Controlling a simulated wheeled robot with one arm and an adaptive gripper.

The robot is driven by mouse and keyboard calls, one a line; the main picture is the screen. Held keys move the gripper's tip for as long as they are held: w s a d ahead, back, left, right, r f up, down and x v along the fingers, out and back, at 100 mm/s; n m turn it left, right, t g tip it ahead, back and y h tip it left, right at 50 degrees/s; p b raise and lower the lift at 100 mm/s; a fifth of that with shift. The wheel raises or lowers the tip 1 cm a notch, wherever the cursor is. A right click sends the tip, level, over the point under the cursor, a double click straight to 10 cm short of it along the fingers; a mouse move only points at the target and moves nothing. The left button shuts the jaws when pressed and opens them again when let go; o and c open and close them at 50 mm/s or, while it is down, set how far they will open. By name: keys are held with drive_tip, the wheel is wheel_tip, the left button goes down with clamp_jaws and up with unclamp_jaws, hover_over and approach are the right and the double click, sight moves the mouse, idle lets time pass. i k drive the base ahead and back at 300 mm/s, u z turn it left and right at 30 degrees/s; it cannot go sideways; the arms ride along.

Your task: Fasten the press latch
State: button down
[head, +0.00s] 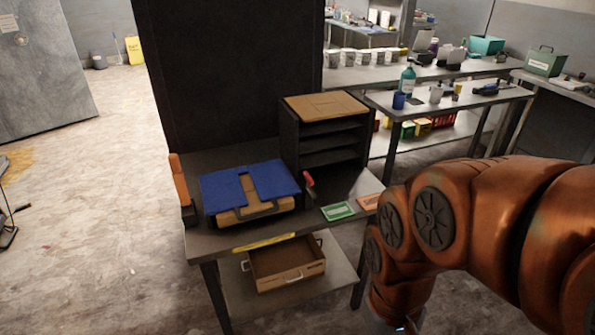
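A case-like press (251,213) with a blue two-part top (250,186), a tan body and a dark front handle sits on the dark workbench (228,238). The blue top looks lowered over the body. I cannot make out a latch for sure, nor whether one is fastened. A red-handled part (309,180) stands just right of the press, and an upright orange part (180,180) stands at its left. My arm comes in from the right and bends down to the bottom edge, right of the bench. My gripper lies beyond the frame's bottom edge.
A dark shelf unit (289,140) stands behind the press. A green card (338,211) and an orange card (368,201) lie at the bench's right front. A tan drawer-like box (290,277) sits on the lower shelf. The floor at left is mostly clear.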

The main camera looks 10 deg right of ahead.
sight(310, 180)
drive_tip(key=u, duration=0.55)
drive_tip(key=i, duration=0.85)
drive_tip(key=u, duration=0.4)
